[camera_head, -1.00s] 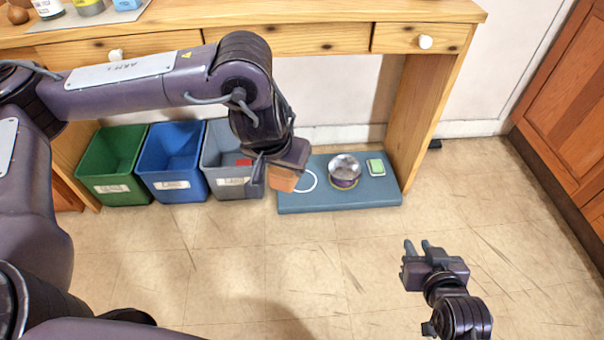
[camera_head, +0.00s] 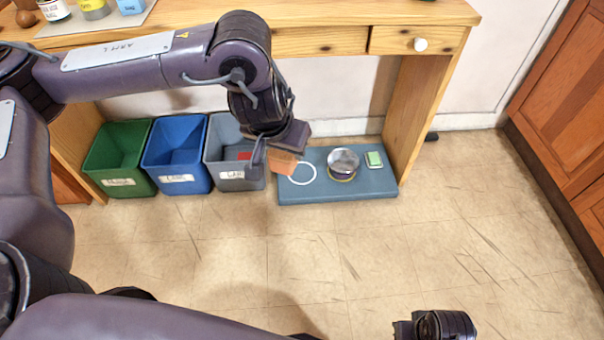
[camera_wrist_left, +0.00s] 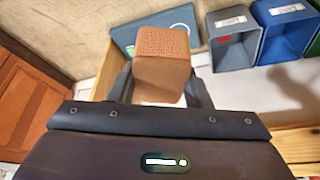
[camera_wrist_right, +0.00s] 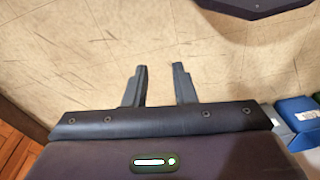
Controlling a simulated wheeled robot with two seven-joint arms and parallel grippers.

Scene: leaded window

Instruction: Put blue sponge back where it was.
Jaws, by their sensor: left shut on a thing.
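My left gripper (camera_head: 279,158) is shut on an orange-brown block (camera_head: 284,164) with a textured face. The block also shows between the fingers in the left wrist view (camera_wrist_left: 163,55). It is held in front of the left end of a blue-grey mat or board (camera_head: 330,195), near a white ring (camera_head: 301,173); I cannot tell whether it touches the board. I see no thing that is clearly a blue sponge. My right gripper (camera_wrist_right: 160,85) is open and empty above the floor; in the head view it is at the bottom edge, partly seen.
On the board stand a round metal tin (camera_head: 343,163) and a small green block (camera_head: 374,159). Green (camera_head: 118,158), blue (camera_head: 176,158) and grey bins (camera_head: 238,180) stand left of it. A wooden desk (camera_head: 330,15) is above, its leg (camera_head: 418,130) at right. The front floor is clear.

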